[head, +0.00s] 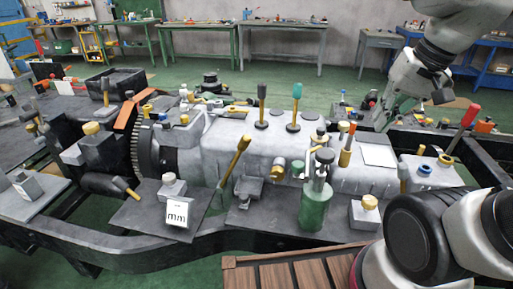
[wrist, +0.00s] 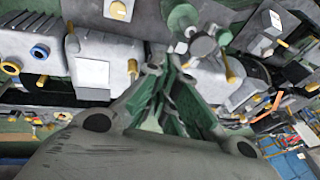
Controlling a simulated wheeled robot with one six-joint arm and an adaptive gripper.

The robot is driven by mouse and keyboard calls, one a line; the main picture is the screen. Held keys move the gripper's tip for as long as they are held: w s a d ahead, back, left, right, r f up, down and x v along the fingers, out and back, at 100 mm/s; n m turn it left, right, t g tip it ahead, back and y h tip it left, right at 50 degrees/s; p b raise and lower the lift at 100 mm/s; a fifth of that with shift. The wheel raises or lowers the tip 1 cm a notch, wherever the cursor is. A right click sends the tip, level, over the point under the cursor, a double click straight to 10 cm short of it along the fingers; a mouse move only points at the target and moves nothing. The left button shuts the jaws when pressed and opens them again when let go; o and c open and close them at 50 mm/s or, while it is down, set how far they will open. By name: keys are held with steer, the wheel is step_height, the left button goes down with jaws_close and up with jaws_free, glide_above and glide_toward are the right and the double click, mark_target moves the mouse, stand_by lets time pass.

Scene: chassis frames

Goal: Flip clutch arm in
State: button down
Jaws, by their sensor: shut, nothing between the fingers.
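A grey gearbox casing (head: 235,140) lies across the chassis frame, with a dark toothed flywheel (head: 137,150) at its left end. A yellow-tipped lever (head: 236,160) leans up to the right from the near side of the casing; it may be the clutch arm, but I cannot tell for sure. My gripper (head: 384,118) is at the back right, above the far side of the chassis, apart from these levers. In the wrist view my gripper (wrist: 184,80) has its green-grey fingers together, holding nothing.
A green cylinder (head: 314,208) stands near the front of the casing. A red-handled lever (head: 464,125) rises at the right. An "mm" card (head: 176,214) sits on the left plate. A slatted wooden surface (head: 310,275) is in front. Open green floor lies behind the chassis.

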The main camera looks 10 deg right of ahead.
steer(key=w+a+f+m+y, duration=0.2)
steer(key=w+a+f+m, duration=0.4)
steer(key=w+m, duration=0.2)
steer(key=w+a+f+m+g+y, duration=0.1)
steer(key=w+a+f+m+y, duration=0.2)
steer(key=w+a+f+m, duration=0.3)
steer(key=w+a+m, duration=0.1)
steer(key=w, duration=0.3)
steer(key=shift+a+f+m+g+y, duration=0.25)
steer(key=shift+a+m+g+y, duration=0.05)
steer(key=shift+m, duration=0.1)
steer(key=shift+a, duration=0.1)
steer(key=shift+w+a+f, duration=0.3)
steer(key=shift+a+f, duration=0.75)
steer(key=shift+a, duration=0.55)
steer(key=shift+w+a+f, duration=0.3)
steer(key=shift+a+f, duration=0.7)
steer(key=shift+a, duration=0.55)
steer(key=shift+w+a+f, duration=0.3)
steer(key=shift+a+f, duration=0.75)
steer(key=shift+a, duration=0.55)
